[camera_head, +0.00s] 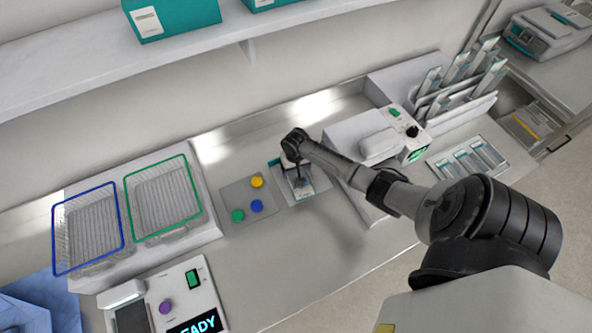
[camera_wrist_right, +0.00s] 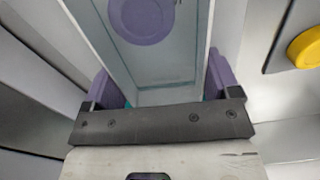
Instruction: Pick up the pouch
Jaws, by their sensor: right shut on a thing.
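My right gripper (camera_head: 298,172) points down over the bench in the head view and is shut on a pouch (camera_head: 302,187). In the right wrist view the gripper (camera_wrist_right: 160,84) has its purple finger pads against the two sides of the pouch (camera_wrist_right: 165,62). The pouch is flat and pale with a see-through window, a teal end and a purple disc showing in it. The gripper hides part of the pouch in the head view. I cannot tell whether the pouch touches the surface beneath it. My left gripper is not in view.
A grey mat with yellow, blue and green knobs (camera_head: 257,182) lies just left. Blue-rimmed (camera_head: 54,240) and green-rimmed (camera_head: 126,203) wire baskets stand further left. A white machine (camera_head: 352,135) and a rack of pouches (camera_head: 470,102) stand right. A shelf (camera_head: 80,72) overhangs behind.

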